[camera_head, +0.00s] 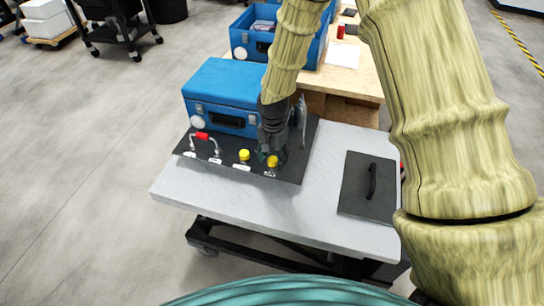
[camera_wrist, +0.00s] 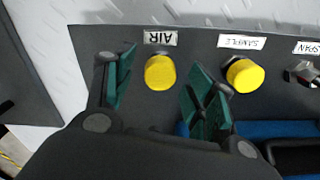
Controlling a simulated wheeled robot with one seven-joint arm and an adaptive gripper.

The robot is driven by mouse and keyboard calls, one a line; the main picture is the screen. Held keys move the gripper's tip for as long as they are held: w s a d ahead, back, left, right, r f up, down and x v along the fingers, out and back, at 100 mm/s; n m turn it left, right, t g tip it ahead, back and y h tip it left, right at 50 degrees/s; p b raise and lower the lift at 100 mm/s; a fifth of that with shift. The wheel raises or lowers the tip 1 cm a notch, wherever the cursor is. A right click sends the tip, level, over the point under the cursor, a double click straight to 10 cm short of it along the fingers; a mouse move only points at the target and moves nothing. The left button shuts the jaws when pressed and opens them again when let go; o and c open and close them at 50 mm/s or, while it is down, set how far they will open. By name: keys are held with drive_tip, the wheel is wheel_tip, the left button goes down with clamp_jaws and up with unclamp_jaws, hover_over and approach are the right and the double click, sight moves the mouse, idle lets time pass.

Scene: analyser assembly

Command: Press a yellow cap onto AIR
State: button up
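A yellow cap (camera_wrist: 160,73) sits at the port labelled AIR on the dark panel; the label (camera_wrist: 160,37) is upside down in the wrist view. It also shows in the head view (camera_head: 272,161). My gripper (camera_wrist: 160,85) is open, with one green finger pad on each side of this cap, apart from it. I cannot tell how far the cap is seated. A second yellow cap (camera_wrist: 244,75) is on the SAMPLE port, beside my gripper's other finger. It shows in the head view (camera_head: 244,155) too.
A bare metal fitting (camera_wrist: 302,72) is at the SPAN label. A red piece with a metal tube (camera_head: 201,136) stands at the panel's left. A blue case (camera_head: 225,85) stands behind. A dark plate with a handle (camera_head: 366,187) lies to the right on the grey cart (camera_head: 230,200).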

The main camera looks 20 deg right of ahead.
wheel_tip(320, 180, up, 12)
idle(0.8)
idle(0.3)
